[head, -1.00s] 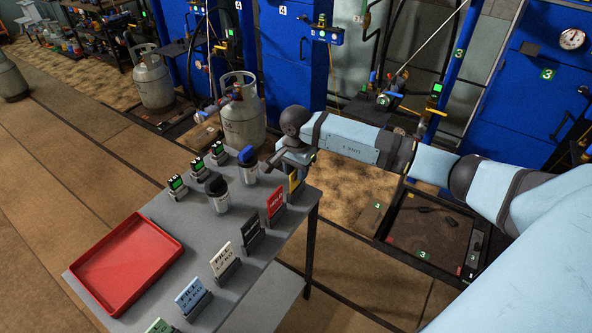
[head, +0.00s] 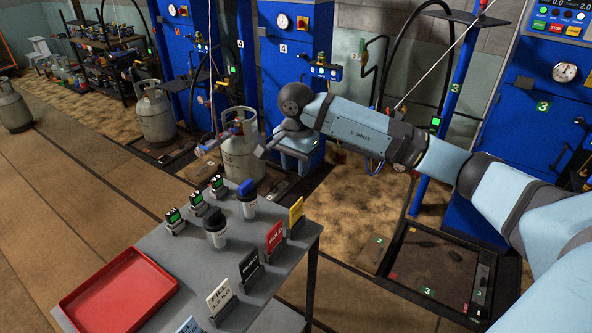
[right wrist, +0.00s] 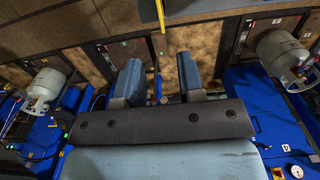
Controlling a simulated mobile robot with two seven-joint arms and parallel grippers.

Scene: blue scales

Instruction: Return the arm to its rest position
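My right arm (head: 358,127) comes in from the right in the head view and reaches across the middle at about chest height. Its gripper (head: 284,155) points downward beyond the table's far edge, in front of the scale bay in the picture. My left arm and gripper are not in view.
Blue cabinets (head: 291,66) line the back.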

